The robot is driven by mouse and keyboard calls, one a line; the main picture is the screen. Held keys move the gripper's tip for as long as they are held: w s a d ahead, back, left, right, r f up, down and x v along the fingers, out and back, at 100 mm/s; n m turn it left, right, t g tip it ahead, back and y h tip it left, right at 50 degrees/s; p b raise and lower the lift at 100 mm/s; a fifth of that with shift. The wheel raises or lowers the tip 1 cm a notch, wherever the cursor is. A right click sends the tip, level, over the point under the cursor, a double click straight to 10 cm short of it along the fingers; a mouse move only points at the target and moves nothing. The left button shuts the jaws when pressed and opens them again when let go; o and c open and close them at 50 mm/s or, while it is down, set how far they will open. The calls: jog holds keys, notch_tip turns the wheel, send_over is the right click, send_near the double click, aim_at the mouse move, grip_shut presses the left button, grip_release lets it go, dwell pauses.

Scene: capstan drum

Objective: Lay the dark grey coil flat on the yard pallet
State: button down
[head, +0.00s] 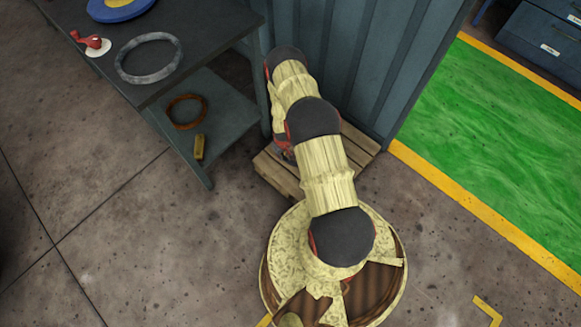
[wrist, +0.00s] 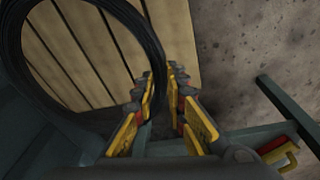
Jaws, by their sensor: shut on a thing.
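The dark grey coil (wrist: 133,25) shows in the wrist view as a thin, nearly black ring at the upper left, cut off by the frame edge. My gripper (wrist: 161,85) is shut on the coil's right-hand side, with the strand between its yellow-padded fingers. The yard pallet (wrist: 178,40) lies behind the ring, and its boards show through the ring's opening. Whether the coil touches the boards, I cannot tell. In the head view the pallet (head: 275,174) stands on the floor, partly covered by my arm. The coil is hidden there.
A dark table (head: 205,25) stands left of the pallet, carrying a light grey ring (head: 120,66) and a red item (head: 90,40). Its lower shelf (head: 228,118) holds a rust-brown ring (head: 174,122) and a yellow block (head: 199,147). A ribbed blue-grey wall (head: 370,60) rises behind the pallet.

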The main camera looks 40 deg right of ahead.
jog(key=b, duration=0.1)
send_over(290, 174)
notch_tip(290, 174, down, 8)
jog(key=shift+s+f+b, duration=0.15)
jog(key=shift+f+b, duration=2.1)
jog(key=shift+f, duration=1.25)
jog(key=shift+f, duration=0.95)
jog(key=c, duration=1.7)
grip_release()
jog(key=shift+c, duration=0.2)
jog(key=shift+s+a+f, duration=0.1)
jog(key=shift+s+f, duration=0.05)
jog(key=r, duration=0.4)
jog(key=s+r, duration=0.1)
jog(key=r, duration=0.3)
jog(key=a+r, duration=0.1)
jog(key=r, duration=0.3)
jog(key=shift+s, duration=0.25)
